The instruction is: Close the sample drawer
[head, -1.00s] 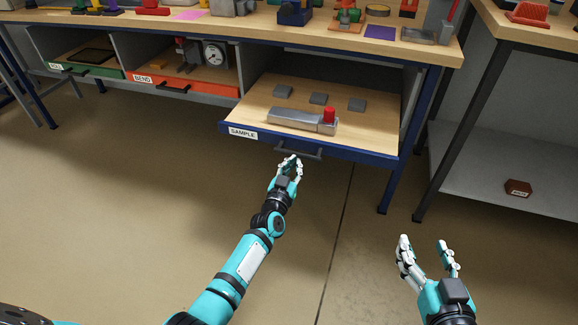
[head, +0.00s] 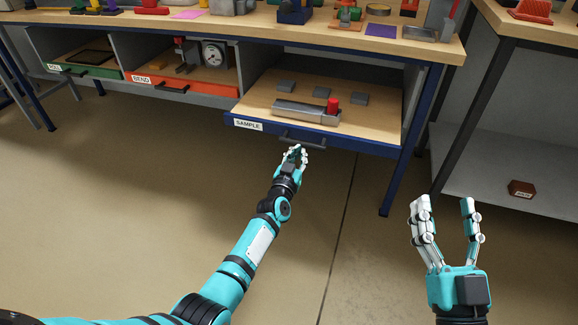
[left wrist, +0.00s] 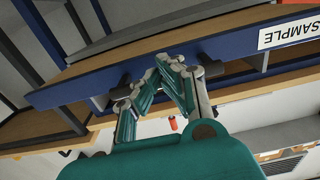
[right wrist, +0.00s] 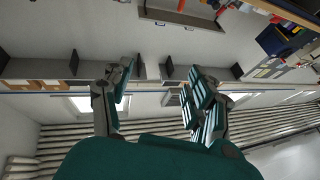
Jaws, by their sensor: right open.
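The sample drawer (head: 360,145) has a blue front and a white SAMPLE label, and is pulled part way out under the bench. Its dark bar handle (head: 302,140) is on the front. A grey metal holder (head: 300,112) with a red-capped piece (head: 332,106) and several grey blocks lie in it. My left gripper (head: 296,150) is at the handle, its fingertips drawn together; in the left wrist view the fingers (left wrist: 165,68) hide the bar's middle. Exact contact is hidden. My right gripper (head: 445,205) is open and empty, right of and in front of the drawer.
The green drawer (head: 85,72) and the orange BEND drawer (head: 185,86) are to the left. A blue bench leg (head: 395,190) stands right of the sample drawer. A second bench with a low grey shelf (head: 490,170) is at the right. The floor in front is clear.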

